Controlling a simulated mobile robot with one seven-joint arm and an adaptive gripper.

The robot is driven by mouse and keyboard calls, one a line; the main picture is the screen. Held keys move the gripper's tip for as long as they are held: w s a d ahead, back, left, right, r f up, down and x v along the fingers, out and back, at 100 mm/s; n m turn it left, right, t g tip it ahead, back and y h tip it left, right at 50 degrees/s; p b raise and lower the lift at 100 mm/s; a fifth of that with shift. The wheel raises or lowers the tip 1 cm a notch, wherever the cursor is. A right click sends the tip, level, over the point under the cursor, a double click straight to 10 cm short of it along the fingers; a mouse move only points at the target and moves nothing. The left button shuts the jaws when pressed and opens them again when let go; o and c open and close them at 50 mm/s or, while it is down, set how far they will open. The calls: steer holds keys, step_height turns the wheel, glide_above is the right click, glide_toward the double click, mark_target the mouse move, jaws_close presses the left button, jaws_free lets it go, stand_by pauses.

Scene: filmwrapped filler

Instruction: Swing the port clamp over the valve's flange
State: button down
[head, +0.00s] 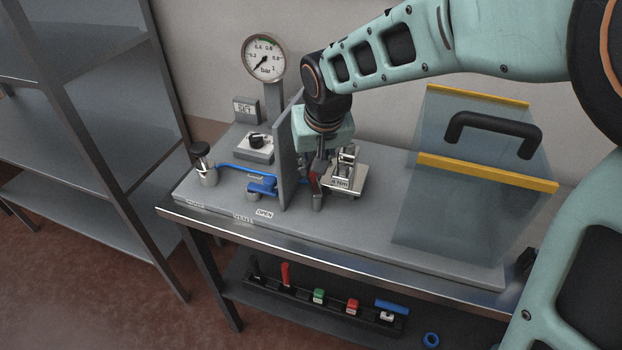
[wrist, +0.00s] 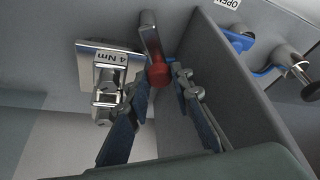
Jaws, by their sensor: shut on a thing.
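My gripper (head: 322,172) points down in front of the upright grey plate, on its right side in the head view. In the wrist view its fingers (wrist: 160,86) close around the red tip (wrist: 158,74) of a metal arm (wrist: 150,38), which I take to be the port clamp. A metal block marked "4 Nm" (wrist: 112,58) is beside it; in the head view this block (head: 349,181) sits just right of the fingers. A small metal fitting (wrist: 105,98) projects from it. I cannot clearly make out the valve's flange or whether the clamp touches it.
The upright plate (head: 287,165) stands close to my gripper. Beyond it are a blue handle (head: 262,186), a black-knobbed fitting (head: 202,165) and a gauge (head: 264,58). A transparent cover with a black handle (head: 495,128) stands right. A lower shelf holds a tool tray (head: 330,312).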

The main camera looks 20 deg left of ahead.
steer(key=m+b, duration=0.2)
steer(key=m+h+b, duration=0.1)
steer(key=b, duration=0.1)
steer(key=shift+w+d+f+t, duration=0.1)
steer(key=shift+d+f+t, duration=0.2)
steer(key=shift+d, duration=0.1)
steer(key=shift+d+r+m+h+b, duration=0.1)
steer(key=shift+d+m+h+b, duration=0.2)
steer(key=shift+m+b, duration=0.4)
steer(key=shift+d+r+m+h+b, duration=0.1)
steer(key=shift+m+h+b, duration=0.3)
steer(key=shift+m, duration=0.5)
steer(key=c, duration=2)
jaws_free()
steer(key=v, duration=1.2)
steer(key=shift+r, duration=0.2)
steer(key=shift+w, duration=0.1)
